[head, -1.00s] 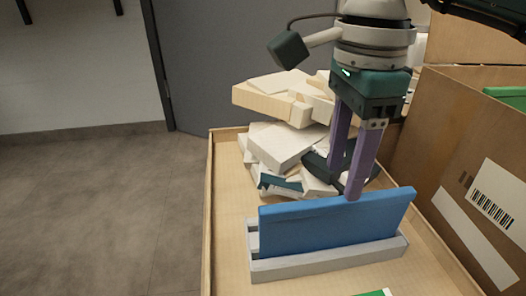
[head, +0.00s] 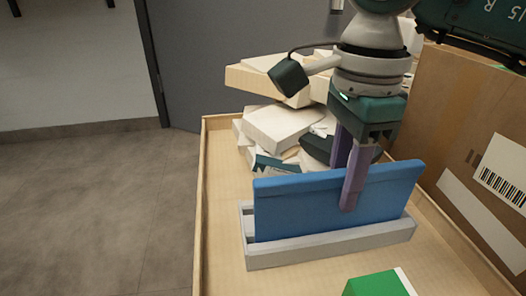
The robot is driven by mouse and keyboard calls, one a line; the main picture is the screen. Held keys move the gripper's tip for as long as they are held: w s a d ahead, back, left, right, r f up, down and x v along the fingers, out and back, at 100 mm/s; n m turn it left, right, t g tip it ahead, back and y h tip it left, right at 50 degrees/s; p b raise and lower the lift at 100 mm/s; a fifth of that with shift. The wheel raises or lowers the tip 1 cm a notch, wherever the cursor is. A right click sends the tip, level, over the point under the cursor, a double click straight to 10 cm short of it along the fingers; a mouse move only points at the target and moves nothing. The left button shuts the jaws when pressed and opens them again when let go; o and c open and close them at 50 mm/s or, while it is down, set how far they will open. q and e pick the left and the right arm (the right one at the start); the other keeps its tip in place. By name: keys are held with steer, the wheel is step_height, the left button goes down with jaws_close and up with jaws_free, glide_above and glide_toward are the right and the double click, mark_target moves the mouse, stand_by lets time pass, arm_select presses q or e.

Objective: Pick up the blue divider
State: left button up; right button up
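The blue divider (head: 300,210) stands upright on its long edge in a light grey slotted holder (head: 330,246) on the wooden tray. My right gripper (head: 348,190) comes down from above at the divider's top edge, right of its middle. One purple finger hangs in front of the divider's near face; the other passes behind its top edge, where its tip is hidden. The fingers look spread around the divider, and I see no clear grip on it. My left gripper is not in view.
A stack of pale boxes (head: 285,125) lies behind the divider on the wooden tray (head: 215,230). A green block (head: 378,285) lies in front. A cardboard carton (head: 455,125) with a barcode label stands at the right. Open floor is left.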

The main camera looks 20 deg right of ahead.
jaws_close()
stand_by(0.4)
steer(key=shift+r, duration=0.1)
step_height(320, 180, up, 20)
steer(key=p, duration=1)
steer(key=shift+p, duration=0.4)
